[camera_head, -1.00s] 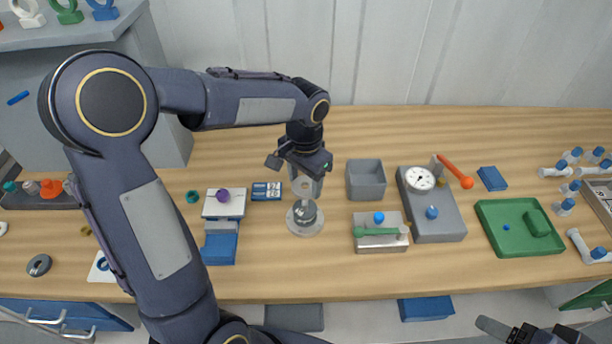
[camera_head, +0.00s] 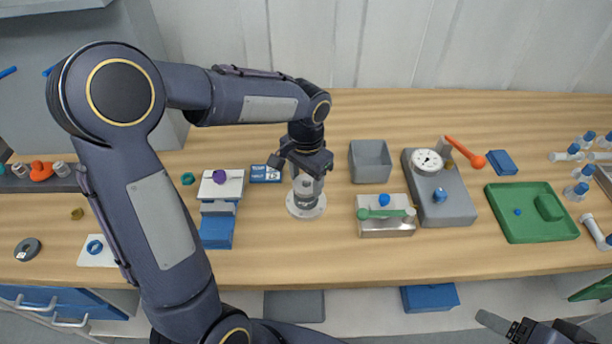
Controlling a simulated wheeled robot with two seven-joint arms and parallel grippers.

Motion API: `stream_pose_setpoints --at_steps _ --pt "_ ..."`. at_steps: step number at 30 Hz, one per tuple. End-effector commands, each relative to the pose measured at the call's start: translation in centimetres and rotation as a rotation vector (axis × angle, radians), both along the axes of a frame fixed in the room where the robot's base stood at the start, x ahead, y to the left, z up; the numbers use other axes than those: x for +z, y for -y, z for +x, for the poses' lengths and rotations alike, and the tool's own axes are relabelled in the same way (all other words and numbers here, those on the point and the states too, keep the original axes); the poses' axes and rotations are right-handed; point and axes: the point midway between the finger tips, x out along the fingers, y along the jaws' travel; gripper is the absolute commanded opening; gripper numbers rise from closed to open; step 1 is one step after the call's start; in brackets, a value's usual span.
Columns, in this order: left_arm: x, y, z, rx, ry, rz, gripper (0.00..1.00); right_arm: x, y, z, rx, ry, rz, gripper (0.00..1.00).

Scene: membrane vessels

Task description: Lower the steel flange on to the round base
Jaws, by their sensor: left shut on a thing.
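My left gripper (camera_head: 306,185) points down over the round base (camera_head: 306,209), a pale disc lying on the wooden bench in the middle of the head view. It is shut on the steel flange (camera_head: 306,182), a small grey metal piece mostly covered by the fingers. The flange is in line with the middle of the base and very close above it. I cannot tell whether they touch. My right gripper (camera_head: 508,330) is at the lower right edge, in front of the bench and partly cut off; its opening is unclear.
A grey open bin (camera_head: 370,174) stands just right of the base, with a steel block with a green bar (camera_head: 385,228) in front of it. A gauge plate (camera_head: 438,200) and a green tray (camera_head: 530,226) lie further right. A white-and-blue stand (camera_head: 219,210) is to the left.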

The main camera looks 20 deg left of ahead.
Motion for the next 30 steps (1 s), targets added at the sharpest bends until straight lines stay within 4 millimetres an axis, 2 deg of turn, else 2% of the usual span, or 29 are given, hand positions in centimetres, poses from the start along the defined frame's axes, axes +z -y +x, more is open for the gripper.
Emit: stream_pose_setpoints --at_steps 10,11,16,25,30 --pt "-0.2 0.0 0.0 0.0 0.0 0.0 0.24 -0.2 0.0 0.0 0.0 0.0 0.0 0.7" --pt "-0.2 0.0 0.0 0.0 0.0 0.0 0.58 -0.2 0.0 0.0 0.0 0.0 0.0 0.7" --pt "-0.2 0.0 0.0 0.0 0.0 0.0 0.8 -0.2 0.0 0.0 0.0 0.0 0.0 0.7" --pt "0.0 0.0 0.0 0.0 0.0 0.0 0.8 -0.2 0.0 0.0 0.0 0.0 0.0 0.7" --pt "2.2 0.0 0.1 0.0 0.005 0.0 0.8 -0.2 0.0 0.0 0.0 0.0 0.0 0.7"
